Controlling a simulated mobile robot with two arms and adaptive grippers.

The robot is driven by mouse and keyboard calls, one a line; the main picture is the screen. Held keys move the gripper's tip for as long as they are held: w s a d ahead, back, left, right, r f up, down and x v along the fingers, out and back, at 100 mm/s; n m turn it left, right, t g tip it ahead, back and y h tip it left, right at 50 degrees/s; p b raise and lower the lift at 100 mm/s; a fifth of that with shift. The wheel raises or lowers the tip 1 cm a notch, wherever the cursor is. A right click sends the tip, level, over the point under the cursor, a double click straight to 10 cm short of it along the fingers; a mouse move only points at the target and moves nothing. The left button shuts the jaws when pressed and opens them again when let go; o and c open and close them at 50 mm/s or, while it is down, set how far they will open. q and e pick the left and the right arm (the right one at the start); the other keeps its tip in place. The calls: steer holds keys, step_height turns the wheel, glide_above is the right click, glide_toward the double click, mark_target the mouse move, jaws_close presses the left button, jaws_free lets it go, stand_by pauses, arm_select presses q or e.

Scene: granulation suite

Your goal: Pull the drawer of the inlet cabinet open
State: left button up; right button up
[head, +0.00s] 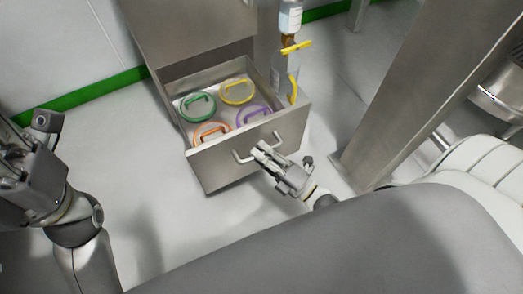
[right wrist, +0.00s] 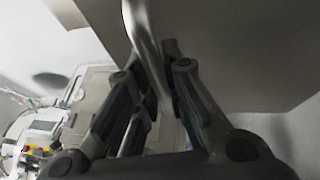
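The inlet cabinet (head: 190,30) is a grey metal box at the top of the head view. Its drawer (head: 215,172) stands well out from the cabinet, with its inside open to view. A pale bar handle (head: 240,157) is on the drawer front. My right gripper (head: 262,152) is at this handle. In the right wrist view the handle (right wrist: 142,28) runs between the fingers of the right gripper (right wrist: 160,70), which are closed around it. My left gripper (head: 15,165) is at the left edge, away from the drawer, and its fingertips are unclear.
The drawer holds a green ring (head: 198,105), a yellow ring (head: 237,92), an orange ring (head: 211,133) and a purple ring (head: 252,116), each with a handle. A metal post (head: 405,100) is at right. Floor in front is clear.

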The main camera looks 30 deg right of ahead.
steer(key=o, duration=0.4)
steer(key=shift+o, duration=0.2)
steer(key=shift+s+d, duration=0.1)
steer(key=v, duration=1.2)
